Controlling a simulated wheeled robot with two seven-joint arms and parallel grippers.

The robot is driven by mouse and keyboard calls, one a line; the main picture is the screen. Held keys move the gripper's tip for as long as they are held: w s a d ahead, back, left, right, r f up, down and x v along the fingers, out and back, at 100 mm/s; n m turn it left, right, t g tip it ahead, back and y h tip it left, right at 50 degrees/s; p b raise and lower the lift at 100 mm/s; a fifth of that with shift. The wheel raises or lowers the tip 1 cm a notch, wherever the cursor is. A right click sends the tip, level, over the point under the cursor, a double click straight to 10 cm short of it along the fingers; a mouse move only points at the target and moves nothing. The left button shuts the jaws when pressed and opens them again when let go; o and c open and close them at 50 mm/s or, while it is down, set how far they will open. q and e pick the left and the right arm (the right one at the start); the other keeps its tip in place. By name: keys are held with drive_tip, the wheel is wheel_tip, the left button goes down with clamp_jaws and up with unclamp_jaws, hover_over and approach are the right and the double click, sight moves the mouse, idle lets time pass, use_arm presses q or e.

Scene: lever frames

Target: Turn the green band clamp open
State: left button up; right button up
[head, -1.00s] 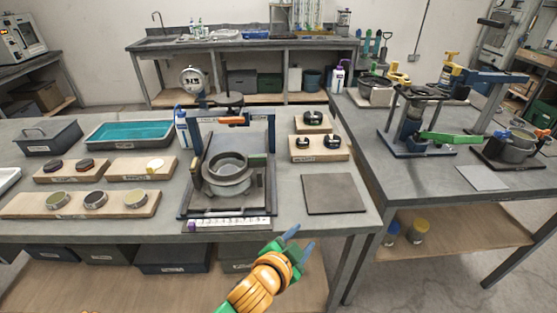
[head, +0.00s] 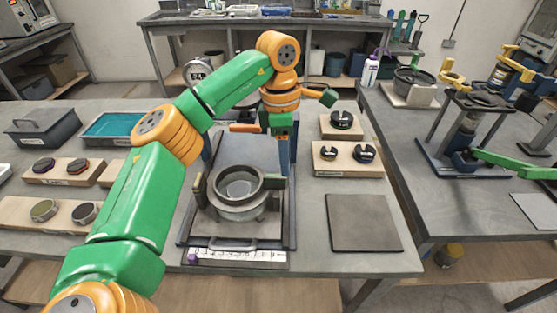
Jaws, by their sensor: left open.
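A round grey pot-like fixture (head: 240,205) stands on a plate in the middle of the left table, with a metal band around its rim. A dark green block-shaped handle (head: 274,183) sticks out at the right of the band. My left gripper (head: 284,152) hangs over the plate, pointing down, just above and behind this green handle. It is open; whether its fingers touch the handle cannot be told. My left arm covers the left part of the fixture's surroundings. My right gripper is not in view.
An orange handle (head: 245,128) sits on the blue frame behind the pot. Wooden blocks with dark round parts (head: 345,158) and a bare grey plate (head: 362,222) lie to the right. A long bright green lever (head: 515,165) is on the right table.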

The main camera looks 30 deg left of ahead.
sight(275, 176)
use_arm(q)
drive_tip(key=shift+s+a+r+y, duration=0.2)
drive_tip(key=shift+s+a+y, duration=0.3)
drive_tip(key=shift+s+a, duration=0.5)
drive_tip(key=f, duration=0.5)
drive_tip(key=shift+w+d+f, duration=0.15)
drive_tip(key=shift+w+f, duration=0.05)
drive_tip(key=shift+f, duration=0.2)
drive_tip(key=shift+s+d, duration=0.1)
drive_tip(key=shift+c, duration=0.2)
drive_tip(key=shift+r, duration=0.1)
drive_tip(key=c, duration=0.3)
clamp_jaws()
